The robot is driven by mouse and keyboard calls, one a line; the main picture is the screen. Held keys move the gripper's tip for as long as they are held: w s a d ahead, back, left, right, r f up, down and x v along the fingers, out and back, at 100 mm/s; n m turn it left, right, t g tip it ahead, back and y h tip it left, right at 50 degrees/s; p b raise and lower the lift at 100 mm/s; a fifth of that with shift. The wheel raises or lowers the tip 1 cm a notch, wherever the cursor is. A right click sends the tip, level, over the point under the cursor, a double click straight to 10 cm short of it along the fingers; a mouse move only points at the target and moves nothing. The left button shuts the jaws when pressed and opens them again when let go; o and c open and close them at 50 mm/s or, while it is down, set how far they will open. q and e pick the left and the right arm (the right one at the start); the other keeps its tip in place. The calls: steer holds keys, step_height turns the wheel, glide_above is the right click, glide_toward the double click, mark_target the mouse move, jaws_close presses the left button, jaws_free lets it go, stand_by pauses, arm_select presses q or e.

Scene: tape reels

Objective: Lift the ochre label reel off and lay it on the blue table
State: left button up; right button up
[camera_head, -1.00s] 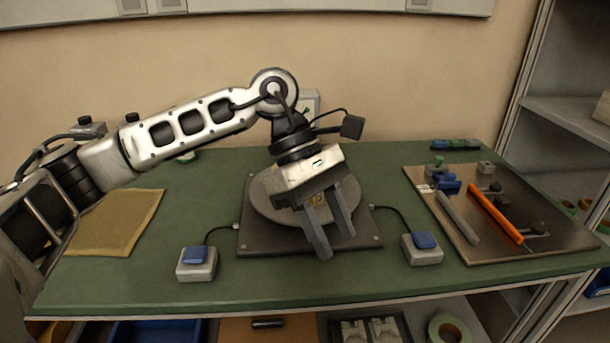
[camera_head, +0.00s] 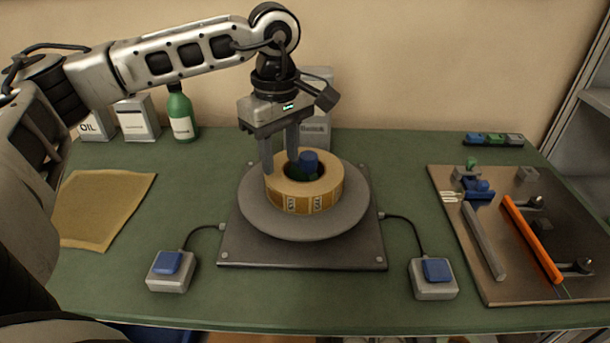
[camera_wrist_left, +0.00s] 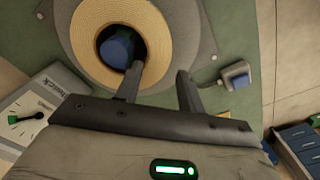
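The ochre label reel (camera_head: 303,201), a thick ring with printed labels on its side, lies on a round grey disc (camera_head: 345,222) on a dark base plate. A blue knob (camera_head: 308,158) stands in its central hole and also shows in the left wrist view (camera_wrist_left: 117,48). My left gripper (camera_head: 281,165) points down at the reel's back left, fingers apart. In the left wrist view, one finger is by the hole and the other near the outer edge of the reel (camera_wrist_left: 169,36); contact cannot be told. The tabletop (camera_head: 110,285) looks green. My right gripper is out of view.
Two blue-topped switch boxes (camera_head: 171,270) (camera_head: 433,278) with cables flank the base plate. A tan mat (camera_head: 105,208) lies left, and a tool tray (camera_head: 470,285) right. A green bottle (camera_head: 181,115) and boxes stand behind. Green table is bare in front.

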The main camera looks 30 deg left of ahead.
mark_target(282, 183)
arm_select(q)
step_height(282, 183, down, 8)
steer(key=shift+a+r+p, duration=0.1)
steer(key=shift+a+p, duration=0.05)
steer(key=shift+p, duration=0.4)
steer(key=shift+w, duration=0.1)
jaws_close()
